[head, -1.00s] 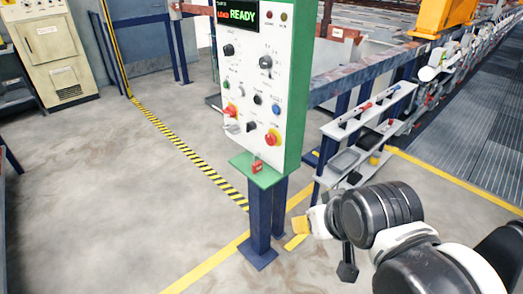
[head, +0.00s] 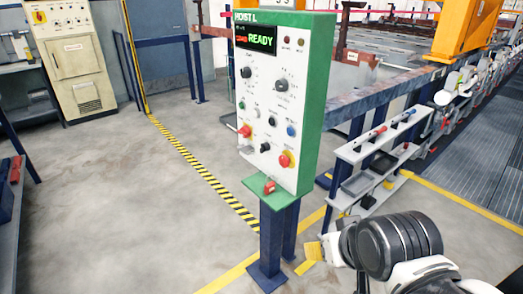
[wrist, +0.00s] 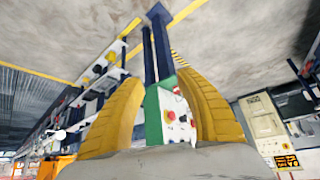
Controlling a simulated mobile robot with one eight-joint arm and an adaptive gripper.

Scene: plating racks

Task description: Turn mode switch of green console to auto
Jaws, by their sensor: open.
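The green console (head: 318,110) stands on a dark blue post, its white front panel facing left of my arm. It is headed HOIST L and its display (head: 256,39) reads READY. Two larger black rotary knobs, one at left (head: 246,72) and one at right (head: 282,85), sit below the display. Their labels are too small to read, so I cannot tell which is the mode switch or its setting. My gripper (wrist: 160,77) is open and empty, with yellow fingers. In the wrist view the console shows upside down between and beyond them, apart from both.
A green ledge (head: 262,196) with a red item juts out below. A white shelf rack (head: 375,150) stands right of the post. Open floor (head: 140,220) lies to the left.

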